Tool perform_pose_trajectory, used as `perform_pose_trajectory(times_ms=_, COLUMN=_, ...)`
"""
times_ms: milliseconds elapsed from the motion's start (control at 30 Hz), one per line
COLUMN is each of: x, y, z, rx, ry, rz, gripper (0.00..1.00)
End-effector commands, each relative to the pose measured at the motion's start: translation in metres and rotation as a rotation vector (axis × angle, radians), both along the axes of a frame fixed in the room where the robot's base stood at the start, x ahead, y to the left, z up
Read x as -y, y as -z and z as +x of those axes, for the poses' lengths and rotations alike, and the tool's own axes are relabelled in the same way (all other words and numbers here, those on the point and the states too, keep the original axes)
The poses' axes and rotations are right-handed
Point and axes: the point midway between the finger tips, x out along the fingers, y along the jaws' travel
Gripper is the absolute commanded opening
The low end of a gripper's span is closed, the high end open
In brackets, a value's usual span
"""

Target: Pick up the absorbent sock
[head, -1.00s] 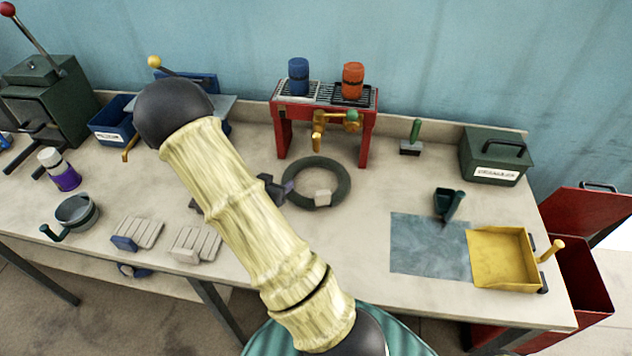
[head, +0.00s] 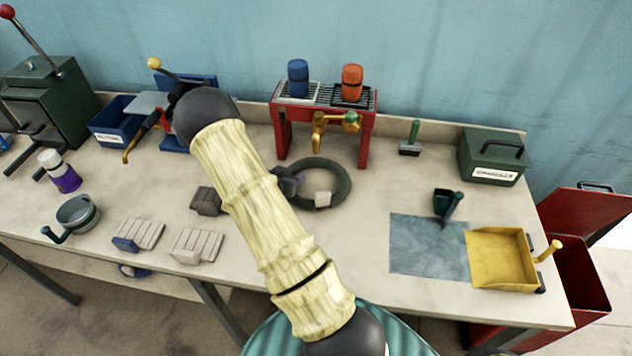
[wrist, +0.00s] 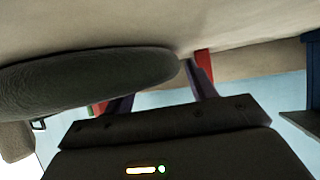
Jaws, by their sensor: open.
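The absorbent sock (head: 341,190) is a dark grey-green ring lying flat on the bench, with a pale tag at its front. In the wrist view the sock (wrist: 90,82) is a large dark curved band across the upper left, close to the fingers. My gripper (head: 292,185) is at the left side of the ring, mostly hidden behind my yellow arm. In the wrist view my gripper (wrist: 160,86) has its two purplish fingers apart. The sock overlaps the view near the fingertips; I cannot tell whether it lies between them.
A red stand (head: 282,132) with blue and orange filters is just behind the ring. A dark block (head: 207,201) shows left of my arm. Grey slatted pads (head: 196,245) lie at the front. A grey-blue sheet (head: 425,245) and yellow tray (head: 500,262) are at the right.

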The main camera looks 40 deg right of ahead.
Motion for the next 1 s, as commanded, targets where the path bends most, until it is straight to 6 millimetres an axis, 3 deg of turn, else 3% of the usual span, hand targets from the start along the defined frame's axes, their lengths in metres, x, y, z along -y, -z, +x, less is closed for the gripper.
perform_pose_trajectory(times_ms=567, x=0.0017, y=0.0019, z=0.0026, rx=0.0, ry=-0.003, rz=0.0, gripper=0.56)
perform_pose_trajectory(times_ms=800, x=0.0015, y=0.0019, z=0.0027, rx=0.001, ry=-0.004, rz=0.001, gripper=0.13)
perform_pose_trajectory(times_ms=1000, x=0.0014, y=0.0018, z=0.0028, rx=0.001, ry=-0.004, rz=0.001, gripper=0.08)
